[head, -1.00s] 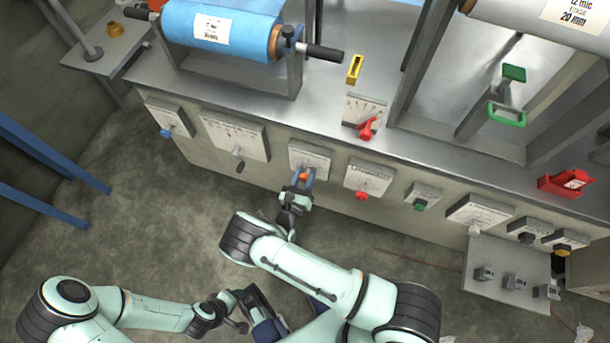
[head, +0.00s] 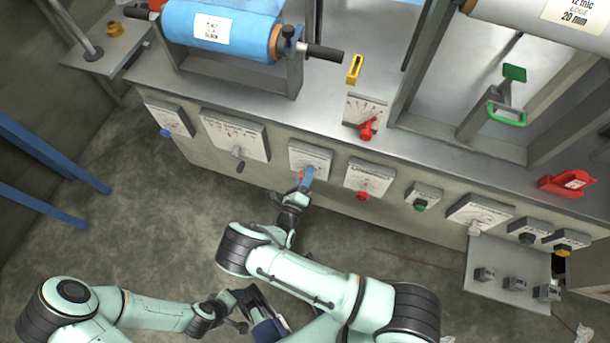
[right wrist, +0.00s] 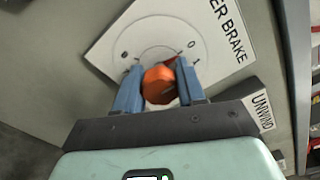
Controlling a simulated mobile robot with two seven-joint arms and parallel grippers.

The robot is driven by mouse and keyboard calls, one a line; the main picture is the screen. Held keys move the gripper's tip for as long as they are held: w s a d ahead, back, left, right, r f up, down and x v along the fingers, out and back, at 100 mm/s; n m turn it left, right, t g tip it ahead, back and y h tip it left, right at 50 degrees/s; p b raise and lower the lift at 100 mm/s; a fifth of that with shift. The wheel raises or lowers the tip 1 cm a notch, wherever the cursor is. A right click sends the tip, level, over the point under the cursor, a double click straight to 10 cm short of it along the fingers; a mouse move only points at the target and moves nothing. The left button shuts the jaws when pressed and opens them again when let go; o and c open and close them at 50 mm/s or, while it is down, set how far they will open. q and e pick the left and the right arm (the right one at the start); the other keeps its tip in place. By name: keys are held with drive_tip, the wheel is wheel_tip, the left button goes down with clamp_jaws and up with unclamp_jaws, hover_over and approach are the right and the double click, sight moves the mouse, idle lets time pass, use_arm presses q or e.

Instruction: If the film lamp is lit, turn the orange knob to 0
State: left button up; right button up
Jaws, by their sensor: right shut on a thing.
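The orange knob (right wrist: 159,86) sits on a white dial plate (right wrist: 118,40) whose visible lettering ends in "ER BRAKE", with small marks including 0 and 1. My right gripper (right wrist: 158,82) is shut on the knob, one blue finger on each side. In the head view the right gripper (head: 307,174) reaches the front panel, and a little orange of the knob (head: 301,175) shows beside its fingers. Which mark the knob points to is unclear. My left gripper (head: 258,308) hangs low over the floor, away from the panel; its jaws are unclear. I cannot make out a film lamp or whether one is lit.
Neighbouring dials on the panel carry a black handle (head: 239,165), a red knob (head: 362,195) and a green knob (head: 420,206). A red lever (head: 368,128) stands on the bench edge above. A blue film roll (head: 222,30) lies on top.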

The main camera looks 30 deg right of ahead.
drive_tip(key=shift+n, duration=0.4)
drive_tip(key=o, duration=1.1)
drive_tip(key=shift+c, duration=0.2)
drive_tip(key=shift+a, duration=0.1)
use_arm(q)
drive_tip(key=shift+s+d+r+g+p, duration=0.15)
drive_tip(key=shift+s+d+r+p, duration=0.1)
drive_tip(key=shift+s+r, duration=0.15)
drive_tip(key=shift+s+d+r+g+p, duration=0.15)
drive_tip(key=shift+s+r+p, duration=0.1)
drive_tip(key=shift+s, duration=0.2)
use_arm(e)
drive_tip(key=v, duration=1.3)
drive_tip(key=shift+s, duration=0.2)
